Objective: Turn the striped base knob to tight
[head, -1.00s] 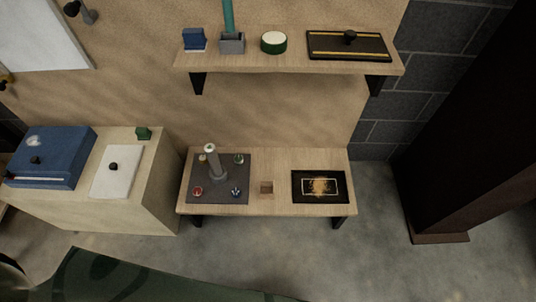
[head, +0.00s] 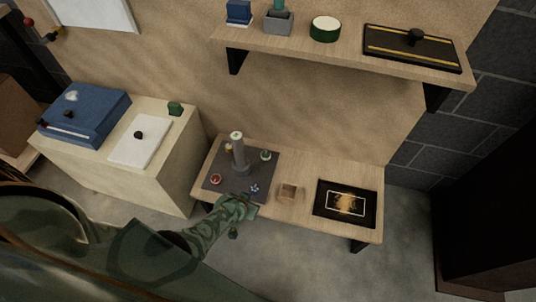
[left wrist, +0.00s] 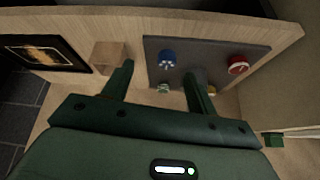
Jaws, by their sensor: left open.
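A dark grey base plate (head: 225,165) lies on the low wooden bench with an upright grey post (head: 238,152) and small knobs around it. The red knob (head: 215,179) and blue knob (head: 255,188) are at the front, the green knob (head: 266,155) and yellow knob (head: 228,147) behind. I cannot tell which is striped. My left gripper (head: 246,203) is at the bench's front edge, close to the blue knob. In the left wrist view its open fingers (left wrist: 160,72) hold nothing; the blue knob (left wrist: 168,57) shows between them, the red knob (left wrist: 238,65) to the right.
A small wooden block (head: 289,192) and a black tray (head: 322,202) with a gold-marked panel stand to the right on the bench. A shelf (head: 345,47) overhangs behind. A cabinet (head: 165,180) with a blue case (head: 85,112) is at the left.

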